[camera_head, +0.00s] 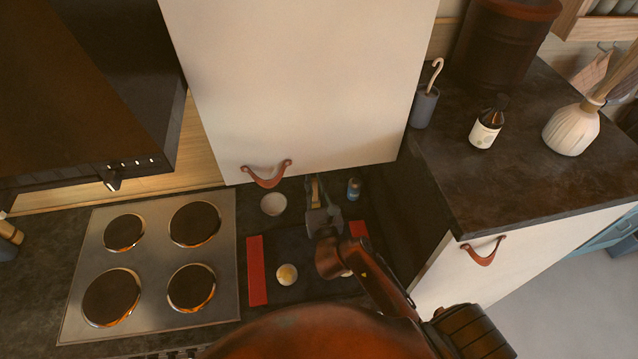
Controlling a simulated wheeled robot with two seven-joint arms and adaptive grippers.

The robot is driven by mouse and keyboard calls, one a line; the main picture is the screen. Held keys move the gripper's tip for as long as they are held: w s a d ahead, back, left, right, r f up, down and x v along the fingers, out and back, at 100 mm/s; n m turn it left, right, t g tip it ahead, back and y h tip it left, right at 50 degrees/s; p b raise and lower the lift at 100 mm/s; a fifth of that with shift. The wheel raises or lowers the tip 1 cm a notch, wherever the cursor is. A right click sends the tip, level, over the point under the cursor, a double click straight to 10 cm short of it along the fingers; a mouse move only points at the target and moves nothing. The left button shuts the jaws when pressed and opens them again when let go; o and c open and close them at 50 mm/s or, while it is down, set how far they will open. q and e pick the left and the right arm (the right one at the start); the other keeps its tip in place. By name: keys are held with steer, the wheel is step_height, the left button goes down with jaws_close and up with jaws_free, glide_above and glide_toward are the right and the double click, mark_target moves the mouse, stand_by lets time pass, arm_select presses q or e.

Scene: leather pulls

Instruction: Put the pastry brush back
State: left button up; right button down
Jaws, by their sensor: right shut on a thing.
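My right gripper (317,198) reaches over the far side of a dark tray on the counter and is shut on a narrow tan piece, which looks like the pastry brush (315,187). Much of the brush is hidden by the fingers, and I cannot tell whether it touches the counter. The dark tray (262,237) has red ends (257,270) and carries a round pale yellow bun (287,274). Another pale item on it is mostly hidden behind my right arm. My left gripper is not in view.
A white bowl (273,204) and a small blue jar (354,188) stand behind the tray. A cabinet door with a leather pull (266,175) hangs close above. The hob (150,260) lies left. A grey cup (424,108), bottle (486,127) and vase (571,129) stand right.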

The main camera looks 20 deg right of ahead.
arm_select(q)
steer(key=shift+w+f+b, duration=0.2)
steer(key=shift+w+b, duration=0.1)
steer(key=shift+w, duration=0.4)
arm_select(e)
steer(key=w+d+f, duration=0.4)
steer(key=w+f, duration=0.2)
steer(key=f, duration=0.4)
steer(key=shift+w+d+f, duration=0.2)
steer(key=shift+w+d, duration=0.1)
steer(key=shift+d, duration=0.1)
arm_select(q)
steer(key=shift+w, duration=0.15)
arm_select(e)
steer(key=shift+f, duration=0.2)
steer(key=c, duration=1.9)
jaws_free()
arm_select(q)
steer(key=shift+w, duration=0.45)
arm_select(e)
steer(key=shift+r, duration=0.15)
